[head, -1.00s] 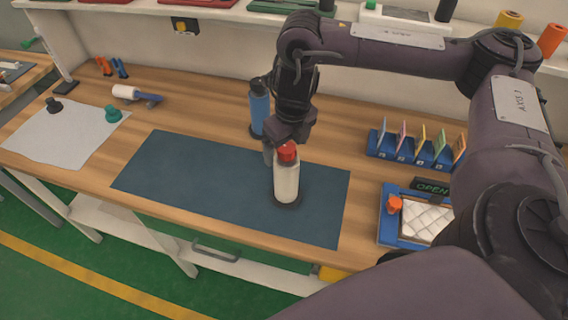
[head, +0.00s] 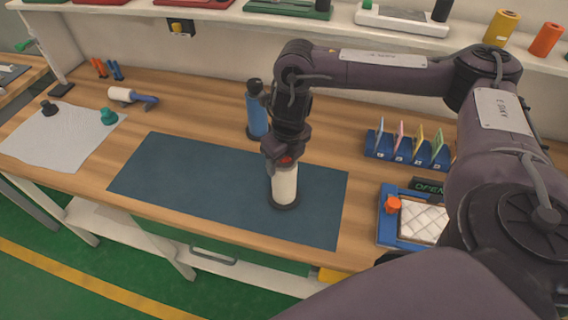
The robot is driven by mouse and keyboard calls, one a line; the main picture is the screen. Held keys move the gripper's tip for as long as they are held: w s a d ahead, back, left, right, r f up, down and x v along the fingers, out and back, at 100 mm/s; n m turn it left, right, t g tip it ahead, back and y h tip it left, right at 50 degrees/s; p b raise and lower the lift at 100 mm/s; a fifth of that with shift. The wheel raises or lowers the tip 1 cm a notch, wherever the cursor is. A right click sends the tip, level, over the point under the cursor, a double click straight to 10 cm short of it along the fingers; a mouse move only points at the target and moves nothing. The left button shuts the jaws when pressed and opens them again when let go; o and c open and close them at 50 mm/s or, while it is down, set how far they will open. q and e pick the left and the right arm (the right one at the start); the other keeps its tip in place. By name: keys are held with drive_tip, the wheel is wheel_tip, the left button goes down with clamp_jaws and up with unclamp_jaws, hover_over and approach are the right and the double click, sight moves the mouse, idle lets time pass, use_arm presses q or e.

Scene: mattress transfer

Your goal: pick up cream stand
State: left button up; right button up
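The cream stand (head: 284,186), a cream upright cylinder with a red top and a dark round base, stands upright on the dark blue mat (head: 190,178), right of the mat's middle. My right gripper (head: 283,158) points down at the stand's top. Its fingers cover most of the red top, and only a little red shows between them. I cannot tell whether the fingers press on it. My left gripper is not in view.
A blue bottle (head: 257,118) with a dark top stands close behind and left of my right gripper. A blue rack (head: 408,150) with several coloured cards and a blue tray (head: 388,228) with a white quilted pad lie to the right. The mat's left part is clear.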

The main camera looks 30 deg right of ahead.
clamp_jaws()
drive_tip(key=shift+w+r, duration=0.1)
